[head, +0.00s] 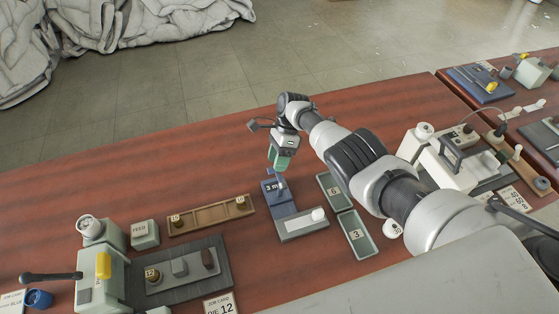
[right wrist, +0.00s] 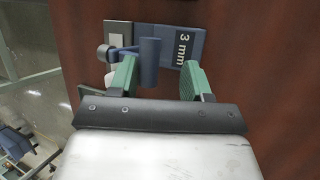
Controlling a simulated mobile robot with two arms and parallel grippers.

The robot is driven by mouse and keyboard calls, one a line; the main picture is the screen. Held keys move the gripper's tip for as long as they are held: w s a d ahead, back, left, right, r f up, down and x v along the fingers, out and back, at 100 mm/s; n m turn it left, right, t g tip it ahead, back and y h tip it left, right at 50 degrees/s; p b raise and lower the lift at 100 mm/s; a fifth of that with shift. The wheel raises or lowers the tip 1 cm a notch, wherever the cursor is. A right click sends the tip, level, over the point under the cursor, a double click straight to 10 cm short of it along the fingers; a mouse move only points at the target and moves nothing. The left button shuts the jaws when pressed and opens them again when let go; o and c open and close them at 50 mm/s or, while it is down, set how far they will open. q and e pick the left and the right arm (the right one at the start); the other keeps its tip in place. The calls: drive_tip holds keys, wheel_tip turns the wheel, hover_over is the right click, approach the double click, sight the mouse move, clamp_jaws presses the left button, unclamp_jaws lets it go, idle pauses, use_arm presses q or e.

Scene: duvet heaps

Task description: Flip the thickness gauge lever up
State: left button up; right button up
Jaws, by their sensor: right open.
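The thickness gauge (head: 275,207) is a blue block marked "3 mm" on the table, below my right gripper (head: 279,162) in the head view. In the right wrist view the gauge (right wrist: 205,46) lies just beyond the fingers, with a blue upright piece (right wrist: 149,52) and a short arm ending in a grey round knob (right wrist: 103,53). I cannot tell for sure which part is the lever. My right gripper (right wrist: 157,80) is open, with green fingers; the blue upright piece shows between them, near the left one. I cannot tell whether they touch. My left gripper is out of view.
A grey plate with a white knob (head: 318,214) adjoins the gauge. Trays marked 6 (head: 335,190) and 3 (head: 355,234) lie right of it. A wooden rack (head: 211,214) and a press (head: 96,268) stand left. The table (head: 160,185) is bare behind the rack.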

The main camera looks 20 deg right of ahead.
drive_tip(key=shift+o, duration=0.4)
drive_tip(key=shift+s+a+f, duration=0.1)
drive_tip(key=shift+s+f, duration=0.15)
drive_tip(key=shift+f, duration=0.7)
drive_tip(key=shift+s+r, duration=0.15)
drive_tip(key=shift+s, duration=0.1)
drive_tip(key=v, duration=1.2)
drive_tip(key=shift+w, duration=0.45)
drive_tip(key=shift+a+r, duration=0.1)
drive_tip(key=shift+r, duration=0.1)
